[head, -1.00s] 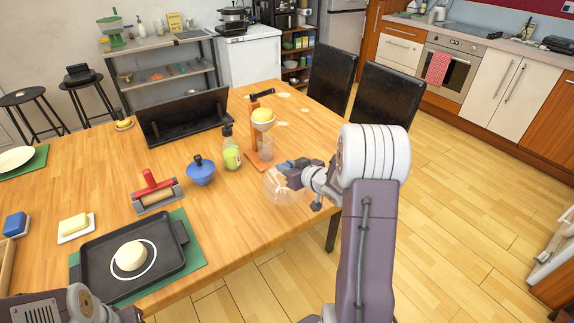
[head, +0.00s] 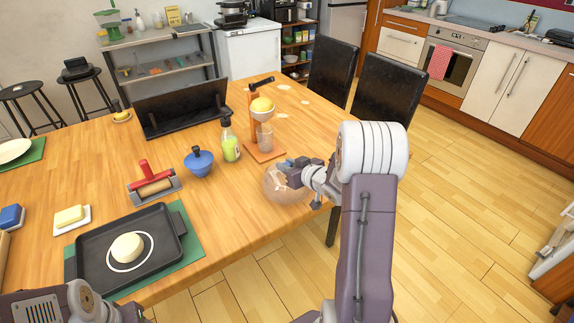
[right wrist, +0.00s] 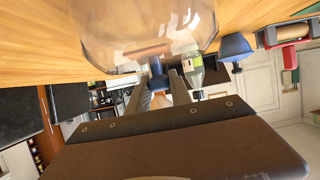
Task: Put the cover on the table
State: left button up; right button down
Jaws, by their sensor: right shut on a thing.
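The cover is a clear, see-through dome (head: 280,186) at the right part of the wooden table (head: 225,222), near its front right edge. My right gripper (head: 288,168) is at the top of the dome and shut on it. In the right wrist view the clear cover (right wrist: 150,30) fills the top middle, with the fingers (right wrist: 157,85) closed at its knob. The dome looks to be at or very near the tabletop; I cannot tell whether it touches. My left arm shows at the lower left, but its fingers are not visible.
A citrus press (head: 262,120) with a glass stands just behind the cover. A bottle (head: 229,142), a blue pot (head: 199,162) and a red-handled roller (head: 152,184) are to the left. A black tray (head: 150,228) holds a round pale cheese (head: 127,247). Black chairs (head: 378,92) stand beyond the table's right edge.

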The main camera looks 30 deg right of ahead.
jog(key=shift+f, duration=0.2)
dwell(0.3)
jog(key=c, duration=1.1)
grip_release()
jog(key=shift+c, duration=0.2)
jog(key=c, duration=0.4)
jog(key=shift+o, duration=0.2)
jog(key=shift+s+r, duration=0.1)
jog(key=shift+p+v, duration=0.45)
jog(key=shift+v, duration=1)
jog(key=shift+s, duration=0.1)
jog(key=shift+s+r, duration=0.1)
